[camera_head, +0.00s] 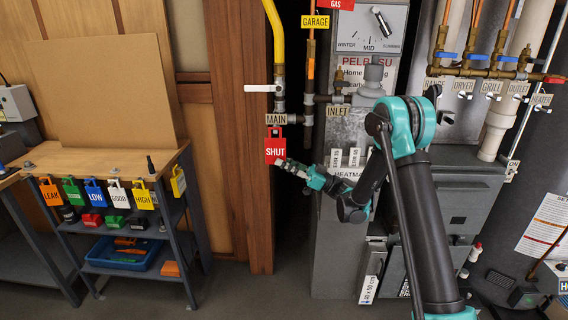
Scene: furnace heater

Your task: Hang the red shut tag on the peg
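The red SHUT tag (275,151) is upright in the middle of the view, with its loop (275,131) just below the MAIN label (276,119). My gripper (281,163) reaches in from the right, and its tip meets or overlaps the tag's lower right edge. The fingers are too small to show whether they are open or closed on the tag. No peg can be made out clearly at the loop, so I cannot tell whether the tag hangs there or is held up by my gripper.
A wooden bench (98,158) at left carries several coloured tags along its front edge, including an orange LEAK tag (50,192). A yellow pipe (276,40) and white-handled valve (263,88) are above the SHUT tag. Grey furnace panels (338,220) stand close behind my arm.

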